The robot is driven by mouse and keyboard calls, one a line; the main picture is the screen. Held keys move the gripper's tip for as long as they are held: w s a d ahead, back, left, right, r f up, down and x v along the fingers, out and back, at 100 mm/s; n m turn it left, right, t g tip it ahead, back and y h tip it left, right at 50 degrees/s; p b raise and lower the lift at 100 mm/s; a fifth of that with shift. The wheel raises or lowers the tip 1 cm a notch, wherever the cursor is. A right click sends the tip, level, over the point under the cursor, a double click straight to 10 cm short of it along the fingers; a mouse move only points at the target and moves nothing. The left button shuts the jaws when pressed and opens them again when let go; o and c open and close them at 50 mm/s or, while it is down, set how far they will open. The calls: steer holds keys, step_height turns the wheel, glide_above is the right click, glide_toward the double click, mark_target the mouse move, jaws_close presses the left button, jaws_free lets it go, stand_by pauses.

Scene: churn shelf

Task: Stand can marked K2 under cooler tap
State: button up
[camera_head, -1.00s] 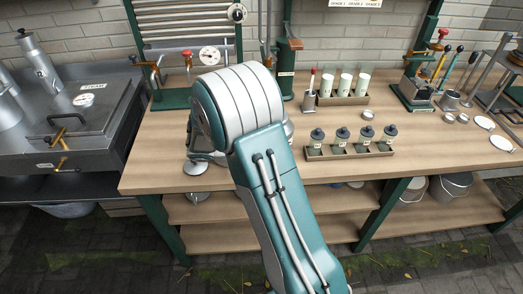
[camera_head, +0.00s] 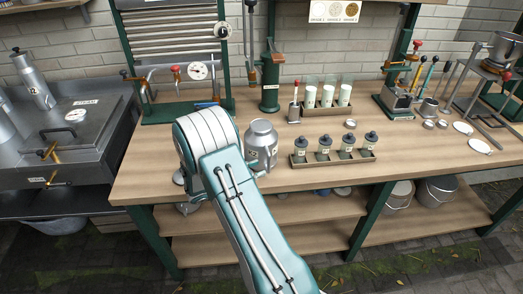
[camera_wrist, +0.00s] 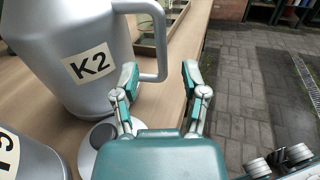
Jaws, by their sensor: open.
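In the wrist view a grey metal can marked K2 (camera_wrist: 75,55) stands on the wooden bench at upper left, its loop handle (camera_wrist: 158,40) pointing right. My gripper (camera_wrist: 160,82) is open and empty, with the lower part of the handle ahead of the gap between its fingers. I see no contact. In the head view a grey can (camera_head: 261,143) stands on the bench just right of my arm; its label is too small to read. My gripper is hidden there behind my arm. The ribbed cooler (camera_head: 180,45) stands behind, with a red-handled tap (camera_head: 176,72) and a gauge.
A second grey can (camera_wrist: 25,160) with a partly cut-off label is close at lower left in the wrist view. A rack of small jars (camera_head: 333,155) and a tray of white-filled glasses (camera_head: 327,105) are to the right. A steel vat (camera_head: 65,135) stands left of the bench.

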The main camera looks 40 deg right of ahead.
mark_target(268, 171)
steer(key=shift+x, duration=2.25)
steer(key=shift+r, duration=0.1)
jaws_close()
steer(key=shift+a, duration=0.1)
steer(key=shift+r, duration=0.1)
